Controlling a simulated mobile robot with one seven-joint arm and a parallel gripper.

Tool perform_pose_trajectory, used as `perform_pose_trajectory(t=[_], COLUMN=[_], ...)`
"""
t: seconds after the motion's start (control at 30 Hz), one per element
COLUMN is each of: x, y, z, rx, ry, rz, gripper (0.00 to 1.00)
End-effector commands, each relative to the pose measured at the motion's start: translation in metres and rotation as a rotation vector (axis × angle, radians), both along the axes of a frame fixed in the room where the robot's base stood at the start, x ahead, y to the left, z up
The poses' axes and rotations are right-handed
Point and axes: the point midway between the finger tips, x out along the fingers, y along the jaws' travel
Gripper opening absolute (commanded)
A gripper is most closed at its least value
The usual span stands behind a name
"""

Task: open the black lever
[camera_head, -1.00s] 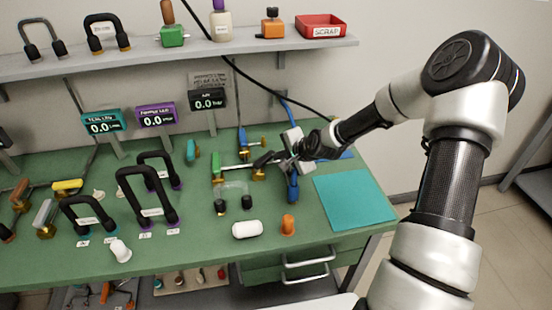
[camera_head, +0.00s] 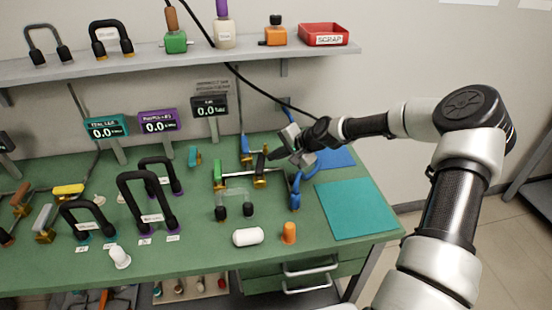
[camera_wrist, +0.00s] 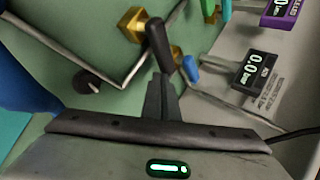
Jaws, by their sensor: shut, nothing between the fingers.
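The black lever (camera_head: 260,164) sits on a brass valve body (camera_head: 260,181) in the pipe line on the green bench, and stands roughly upright in the head view. In the wrist view the black lever (camera_wrist: 160,46) runs down from beside its brass body (camera_wrist: 132,24). My gripper (camera_head: 276,155) is just to the right of the lever, reaching in from the right. In the wrist view my gripper (camera_wrist: 163,80) is shut and empty, its tips right by the lever's free end. I cannot tell whether they touch.
A green-handled valve (camera_head: 218,173) is left of the lever, a blue-handled valve (camera_head: 245,149) behind it, and a blue hose (camera_head: 297,188) to the right. Gauge displays (camera_head: 209,106) stand behind. A teal mat (camera_head: 355,208) leaves free room at the bench's right.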

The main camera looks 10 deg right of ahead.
Motion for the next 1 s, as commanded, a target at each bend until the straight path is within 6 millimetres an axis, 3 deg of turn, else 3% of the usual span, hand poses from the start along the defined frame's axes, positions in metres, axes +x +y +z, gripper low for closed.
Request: perform_pose_trajectory(t=[0.2,1.0], x=[0.006,0.012], y=[0.008,0.014], z=[0.0,0.0], rx=[0.0,-0.002], ry=[0.0,0.001], rz=[0.109,0.103], gripper=[0.0,0.0])
